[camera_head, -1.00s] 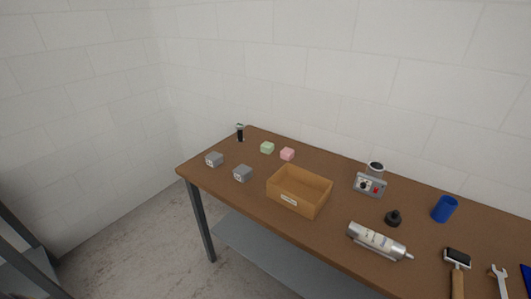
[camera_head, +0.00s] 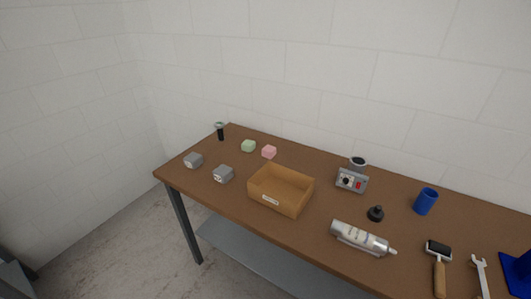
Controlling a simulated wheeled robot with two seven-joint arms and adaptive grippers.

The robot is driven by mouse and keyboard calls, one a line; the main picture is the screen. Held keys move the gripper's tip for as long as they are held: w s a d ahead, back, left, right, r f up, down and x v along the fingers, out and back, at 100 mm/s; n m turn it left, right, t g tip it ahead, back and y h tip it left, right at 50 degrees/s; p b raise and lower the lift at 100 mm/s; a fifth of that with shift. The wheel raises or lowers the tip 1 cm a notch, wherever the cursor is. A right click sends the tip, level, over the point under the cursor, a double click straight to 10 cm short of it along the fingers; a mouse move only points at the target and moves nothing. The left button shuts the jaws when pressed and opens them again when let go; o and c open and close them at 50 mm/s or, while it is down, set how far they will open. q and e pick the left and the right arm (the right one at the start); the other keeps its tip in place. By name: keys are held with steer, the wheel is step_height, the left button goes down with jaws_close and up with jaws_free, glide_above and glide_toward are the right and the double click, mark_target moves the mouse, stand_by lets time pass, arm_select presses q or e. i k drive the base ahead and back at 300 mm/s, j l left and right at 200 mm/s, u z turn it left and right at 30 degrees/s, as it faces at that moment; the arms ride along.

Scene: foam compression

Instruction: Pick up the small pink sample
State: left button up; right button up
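The small pink sample (camera_head: 269,152) is a pink block on the brown workbench (camera_head: 300,240), near its back edge. A similar light green block (camera_head: 248,146) sits just to its left, apart from it. The open tan box (camera_head: 270,199) with a white label stands in front of the pink block. Neither of my grippers shows in the head view.
Two grey blocks (camera_head: 194,160) (camera_head: 223,174) and a dark upright item (camera_head: 220,131) are at the left end.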

mark_target(269, 151)
steer(key=i+l+z, duration=0.2)
steer(key=z, duration=0.2)
steer(key=i+l+z, duration=0.15)
steer(key=z, duration=0.3)
steer(key=i, duration=0.05)
